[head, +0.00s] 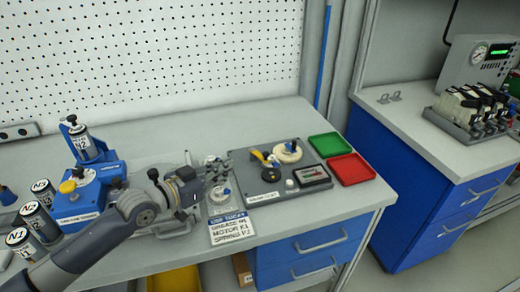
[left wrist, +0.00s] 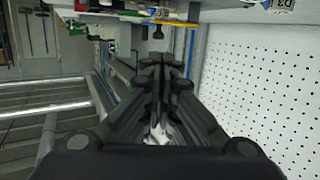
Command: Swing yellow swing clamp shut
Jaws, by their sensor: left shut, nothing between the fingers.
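A yellow lever with a black part, which looks like the swing clamp (head: 258,156), stands at the upper left of a dark grey fixture plate (head: 240,170) in the head view. Whether it is swung open or shut is too small to tell. My left gripper (head: 218,165) is just left of it, over the plate's left edge, apart from the lever as far as I can see. In the left wrist view the left gripper's fingers (left wrist: 160,88) are together with nothing between them. A small yellow piece (left wrist: 157,33) shows beyond the fingertips. My right gripper is not in view.
A round cream part (head: 288,152) and a dark gauge box (head: 312,176) share the plate. Green (head: 328,145) and red (head: 351,170) trays lie to the right. A blue machine (head: 90,185) and several N-labelled cans stand at left. A printed card (head: 232,228) lies in front.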

